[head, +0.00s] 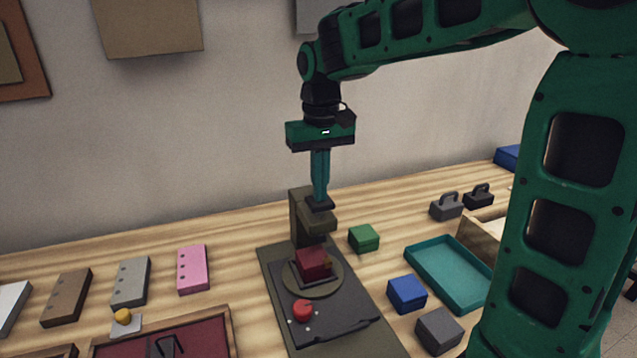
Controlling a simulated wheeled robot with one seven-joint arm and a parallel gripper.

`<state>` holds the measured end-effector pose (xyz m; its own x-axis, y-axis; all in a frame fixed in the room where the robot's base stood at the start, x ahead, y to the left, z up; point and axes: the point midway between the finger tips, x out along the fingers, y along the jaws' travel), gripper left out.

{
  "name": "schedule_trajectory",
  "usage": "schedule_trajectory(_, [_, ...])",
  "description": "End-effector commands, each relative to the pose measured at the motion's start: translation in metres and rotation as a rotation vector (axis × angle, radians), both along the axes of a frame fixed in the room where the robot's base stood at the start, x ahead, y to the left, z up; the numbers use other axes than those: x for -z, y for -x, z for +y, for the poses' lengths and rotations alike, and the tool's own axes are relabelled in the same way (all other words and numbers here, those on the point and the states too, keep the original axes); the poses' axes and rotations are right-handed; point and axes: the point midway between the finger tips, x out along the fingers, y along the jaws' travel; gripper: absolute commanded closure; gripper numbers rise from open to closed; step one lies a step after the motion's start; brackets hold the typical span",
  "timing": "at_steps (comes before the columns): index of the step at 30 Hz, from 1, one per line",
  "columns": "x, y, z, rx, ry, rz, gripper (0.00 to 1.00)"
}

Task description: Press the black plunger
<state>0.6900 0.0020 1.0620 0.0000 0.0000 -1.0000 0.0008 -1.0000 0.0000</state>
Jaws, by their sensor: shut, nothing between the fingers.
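The black plunger (320,206) shows as a small dark cap at the top of the olive-grey press head (318,222). My gripper (320,196) is shut and empty and points straight down, its teal fingertips right over the cap. The tips look to be at or against its top; I cannot tell whether they touch. Below the press head, a dark red box (312,262) sits on the round plate (290,274) of the press. A red button (302,311) stands on the dark panel at the front of the press base.
To the right are a green box (364,238), a blue box (407,292), a grey box (438,331) and a teal tray (440,252). Pink (192,269), grey and brown covers lie left. A red velvet-lined tray (205,335) lies front left. A wall stands behind.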

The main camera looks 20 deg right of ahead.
Motion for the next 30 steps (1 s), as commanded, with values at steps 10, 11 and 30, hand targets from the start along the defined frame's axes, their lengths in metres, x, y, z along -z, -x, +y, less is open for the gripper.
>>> schedule_trajectory(10, [0.029,0.001,-0.001,0.001,0.001,0.008,1.0])
schedule_trajectory(11, [0.029,0.002,-0.001,0.001,0.001,0.009,1.0])
schedule_trajectory(30, [-0.053,-0.001,-0.002,0.003,-0.002,-0.014,1.0])
